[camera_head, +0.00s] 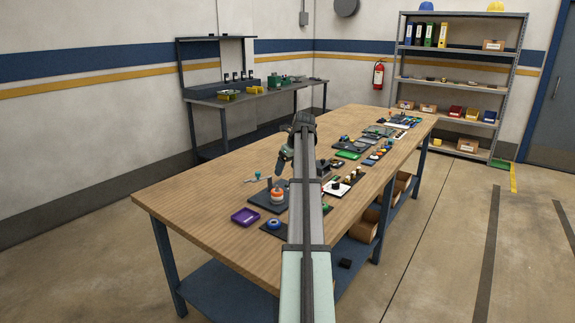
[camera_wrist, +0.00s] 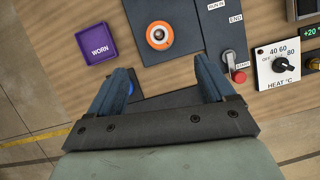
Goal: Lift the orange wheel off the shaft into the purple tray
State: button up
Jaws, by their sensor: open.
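The orange wheel (camera_wrist: 160,36) sits on a dark base plate (camera_wrist: 194,13) in the wrist view, with a pale hub and a dark centre. It also shows in the head view (camera_head: 277,197), upright on its plate. The purple tray (camera_wrist: 98,44), marked WORN, lies on the wood to the left of the plate, and shows in the head view (camera_head: 245,216). It looks empty. My gripper (camera_wrist: 165,82) is open, its two fingers wide apart, with the wheel ahead of the fingertips. Nothing is between the fingers. The shaft below the wheel is hidden.
A blue round part (camera_head: 273,224) lies near the table's front edge. A red-knobbed lever (camera_wrist: 238,75) stands right of the plate, beside a white HEAT panel (camera_wrist: 283,62). Several other fixtures fill the table farther back. The table's left side is mostly bare wood (camera_head: 200,195).

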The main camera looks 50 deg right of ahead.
aim_at(278, 189)
jog(key=x, duration=1.2)
jog(key=shift+w+f, duration=0.2)
jog(key=shift+f, duration=0.05)
jog(key=shift+c, duration=0.3)
jog(key=c, duration=1)
jog(key=shift+c, duration=0.2)
jog(key=shift+r, duration=0.25)
jog(key=shift+r, duration=2.8)
